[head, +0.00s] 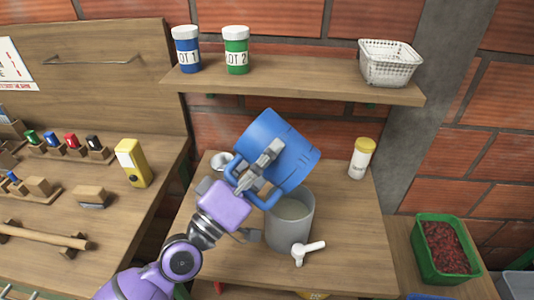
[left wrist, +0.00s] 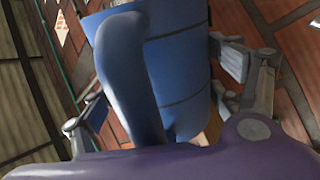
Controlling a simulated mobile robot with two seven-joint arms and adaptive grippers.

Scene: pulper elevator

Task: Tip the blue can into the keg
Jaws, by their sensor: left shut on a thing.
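The blue can (head: 284,150) is held tilted above the grey keg (head: 291,226), its lower right end over the keg's open top. The keg stands upright on the wooden table with a white tap (head: 306,252) at its front. My left gripper (head: 258,172) is shut on the can's blue handle. In the left wrist view the handle (left wrist: 130,75) runs down between the fingers, with the can (left wrist: 175,65) behind it. The can's mouth and any flow from it are hidden. Greyish content shows inside the keg. My right gripper is not in view.
A shelf (head: 300,88) above holds a blue lot jar (head: 187,50), a green lot jar (head: 236,50) and a white basket (head: 389,63). A yellow-lidded jar (head: 361,158) stands right of the can. A green crate (head: 445,248) of red fruit sits at the right.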

